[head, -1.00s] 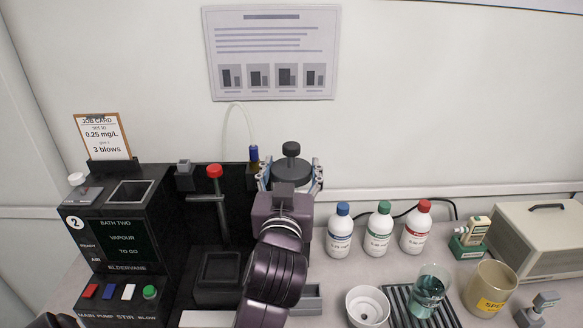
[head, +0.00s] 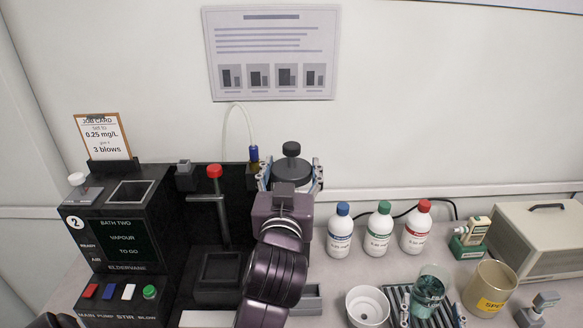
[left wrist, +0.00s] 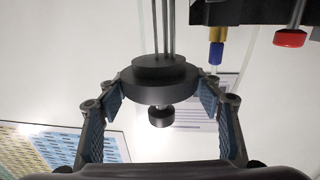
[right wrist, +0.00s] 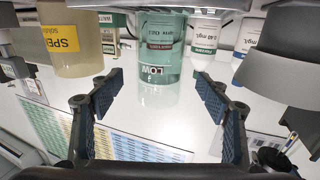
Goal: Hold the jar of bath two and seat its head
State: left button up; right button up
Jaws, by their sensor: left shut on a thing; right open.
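My left gripper (head: 291,178) is shut on a round black head (head: 291,166) with a knob on top, held in the air right of the black bath unit. In the left wrist view the head (left wrist: 160,80) sits between both pads, and several thin rods run from its far side. A clear jar of teal liquid (head: 429,287) stands upright on a slatted rack. In the right wrist view the jar (right wrist: 160,50) shows a label reading LOW. My right gripper (right wrist: 160,85) is open, its fingertips to either side of the jar and apart from it.
The bath two unit (head: 125,240) stands left, with a red-capped post (head: 214,172). Several white bottles (head: 339,232) stand behind the jar. A white bowl (head: 367,305) is at its left, a beige beaker (head: 490,287) at its right. A beige case (head: 545,245) is at back right.

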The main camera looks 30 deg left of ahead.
aim_at(428, 277)
jog(key=shift+x, duration=2.85)
jog(key=c, duration=1.3)
jog(key=shift+o, duration=0.2)
